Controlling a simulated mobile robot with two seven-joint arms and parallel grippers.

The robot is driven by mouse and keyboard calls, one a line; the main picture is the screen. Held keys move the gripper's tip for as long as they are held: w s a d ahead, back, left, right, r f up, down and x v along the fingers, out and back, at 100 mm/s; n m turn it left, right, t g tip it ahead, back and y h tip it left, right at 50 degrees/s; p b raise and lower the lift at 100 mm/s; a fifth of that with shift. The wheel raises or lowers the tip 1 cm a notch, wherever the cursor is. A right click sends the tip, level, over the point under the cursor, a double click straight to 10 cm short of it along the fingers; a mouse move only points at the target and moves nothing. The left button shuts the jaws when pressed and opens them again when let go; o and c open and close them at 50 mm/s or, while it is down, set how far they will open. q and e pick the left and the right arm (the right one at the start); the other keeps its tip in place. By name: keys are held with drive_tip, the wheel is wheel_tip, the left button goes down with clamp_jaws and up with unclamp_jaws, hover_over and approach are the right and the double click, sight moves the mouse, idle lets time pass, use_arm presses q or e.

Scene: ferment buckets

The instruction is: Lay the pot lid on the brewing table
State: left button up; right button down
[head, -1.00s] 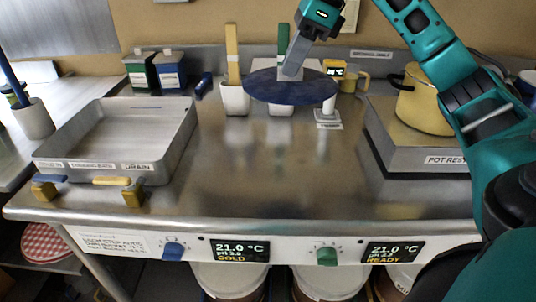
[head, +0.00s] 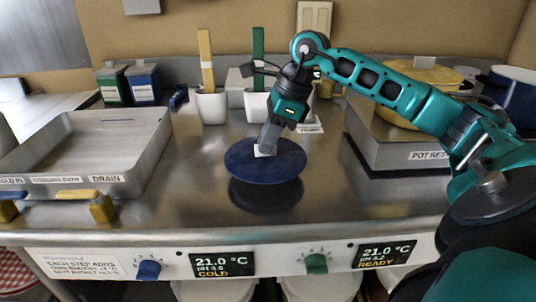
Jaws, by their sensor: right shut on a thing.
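The pot lid (head: 285,168) is a dark blue disc with a pale knob at its middle. My right gripper (head: 267,143) comes down from above and is shut on the knob, holding the lid roughly level. The lid is over the middle of the steel brewing table (head: 200,195). A dark reflection shows below it, so it appears a little above the surface, apart from it. The fingers partly hide the knob. My left gripper is not in view.
A steel drain tray (head: 150,160) stands at the left. A raised pot rest (head: 385,150) with a yellow pot (head: 385,112) is at the right. White cups (head: 211,107) with upright strips stand behind the lid. The table around the lid is clear.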

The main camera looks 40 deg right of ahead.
wheel_tip(320, 180, down, 3)
drive_tip(key=shift+r, duration=0.1)
drive_tip(key=shift+f, duration=0.2)
drive_tip(key=shift+f+b, duration=0.15)
drive_tip(key=shift+b, duration=0.2)
drive_tip(key=c, duration=1.3)
unclamp_jaws()
drive_tip(key=shift+o, duration=0.6)
